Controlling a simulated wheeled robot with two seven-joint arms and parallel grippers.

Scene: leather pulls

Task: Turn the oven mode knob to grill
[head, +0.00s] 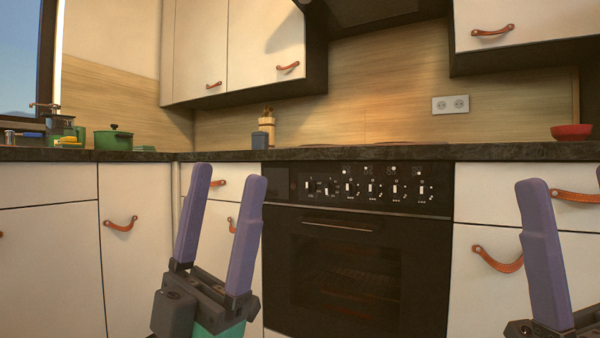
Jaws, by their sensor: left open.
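The black oven (345,270) is built in below the counter, with its door closed. Its control panel (375,186) has a row of several knobs with white markings. The markings are too small to read, so I cannot tell which is the mode knob or where it points. My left gripper (222,182) has two purple fingers, open and empty, in front of the cabinet left of the oven and apart from the panel. My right gripper (566,185) is at the right edge, partly cut off. One finger shows clearly, and a second may show only as a sliver at the frame edge.
The dark counter (400,152) runs above the oven. White drawers with leather pulls (498,259) flank it. A red bowl (571,132), a green pot (114,138) and a utensil holder (267,125) stand on the counter. The space before the oven is clear.

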